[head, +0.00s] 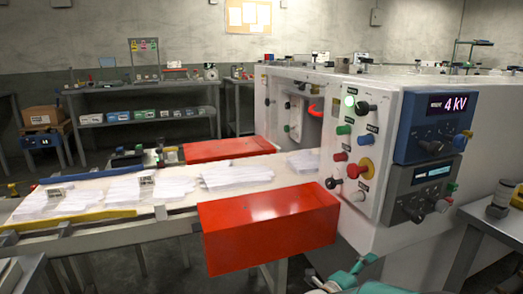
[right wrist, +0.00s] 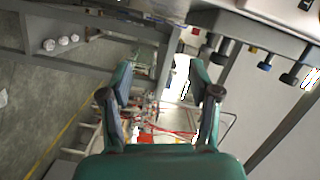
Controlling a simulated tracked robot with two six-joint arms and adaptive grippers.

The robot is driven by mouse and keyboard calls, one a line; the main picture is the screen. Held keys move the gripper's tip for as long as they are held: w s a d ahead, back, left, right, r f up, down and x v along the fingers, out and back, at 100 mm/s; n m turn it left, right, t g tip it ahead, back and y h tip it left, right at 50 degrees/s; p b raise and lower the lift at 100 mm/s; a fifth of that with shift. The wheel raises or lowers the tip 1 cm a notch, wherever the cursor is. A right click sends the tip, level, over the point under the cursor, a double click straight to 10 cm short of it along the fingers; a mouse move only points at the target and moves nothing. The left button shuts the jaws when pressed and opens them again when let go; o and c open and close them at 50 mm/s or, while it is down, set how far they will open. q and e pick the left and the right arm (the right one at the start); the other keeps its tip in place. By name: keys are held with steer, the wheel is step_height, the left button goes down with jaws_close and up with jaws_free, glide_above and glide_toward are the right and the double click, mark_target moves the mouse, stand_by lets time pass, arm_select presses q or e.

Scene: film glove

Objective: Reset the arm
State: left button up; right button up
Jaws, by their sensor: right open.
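My right gripper (head: 345,277) shows at the bottom edge of the head view, in front of the white machine (head: 400,225) and right of the near red guard (head: 268,232). Only some of its teal parts show there. In the right wrist view my right gripper (right wrist: 160,75) has its two teal and dark fingers wide apart, with nothing between them. Behind the gap are blurred red wires and frame parts. My left gripper is in neither view.
A conveyor bed (head: 100,222) with stacks of white film (head: 238,175) leads into the machine. Its front carries knobs, coloured buttons and a 4 KV display (head: 448,105). A grey bench (head: 495,222) stands at the right edge. A second red guard (head: 228,149) lies beyond the conveyor.

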steer(key=s+d+f+n+y, duration=0.1)
steer(key=s+f+n+y, duration=0.2)
steer(key=f, duration=0.5)
steer(key=f+n+y, duration=0.3)
steer(key=f+n, duration=0.1)
steer(key=f, duration=0.4)
steer(key=s+d+f+n+y, duration=0.15)
steer(key=f+n, duration=0.25)
steer(key=f, duration=0.4)
steer(key=s+a+f+n+g+y, duration=0.4)
steer(key=s+a+f+n+y, duration=0.25)
steer(key=s+a+f, duration=0.45)
steer(key=s+a+n+g+y, duration=0.2)
steer(key=s+a+n+g, duration=0.1)
steer(key=s, duration=0.4)
steer(key=s+a+n+g+y, duration=0.2)
steer(key=s+n, duration=0.1)
steer(key=s, duration=0.4)
step_height(320, 180, up, 26)
steer(key=p, duration=2.5)
steer(key=shift+r+p, duration=0.2)
steer(key=shift+p, duration=0.2)
steer(key=shift+w+a+n, duration=0.1)
steer(key=shift+n, duration=0.15)
